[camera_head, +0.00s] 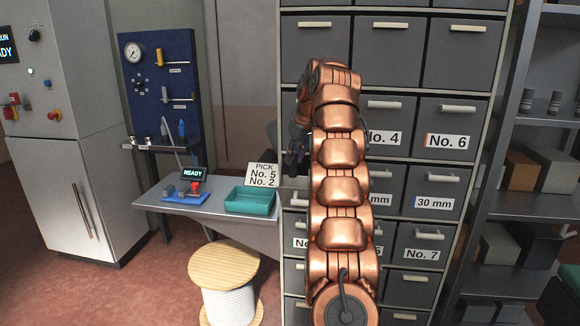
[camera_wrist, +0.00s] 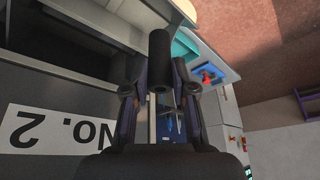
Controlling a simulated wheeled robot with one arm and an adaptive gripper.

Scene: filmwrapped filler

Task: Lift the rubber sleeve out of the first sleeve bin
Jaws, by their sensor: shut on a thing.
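My gripper (camera_wrist: 158,82) is shut on a dark, tube-shaped rubber sleeve (camera_wrist: 158,50), which stands out beyond the fingertips in the wrist view. A bin front labelled No. 2 (camera_wrist: 60,130) is at the left of that view, and grey drawer walls (camera_wrist: 85,62) show above it. The sleeve appears clear of those walls. In the head view my gripper (camera_head: 295,158) is a dark shape left of my copper arm, in front of the drawer cabinet (camera_head: 400,75). My arm hides part of the cabinet there, and I cannot make out the sleeve.
A sign (camera_head: 263,175) reads PICK No. 5, No. 2. A teal tray (camera_head: 250,207) and a blue fixture (camera_head: 184,198) with a READY display sit on the grey bench (camera_head: 150,200). A cable spool (camera_head: 224,270) stands on the floor before it. Shelves (camera_head: 520,205) stand at right.

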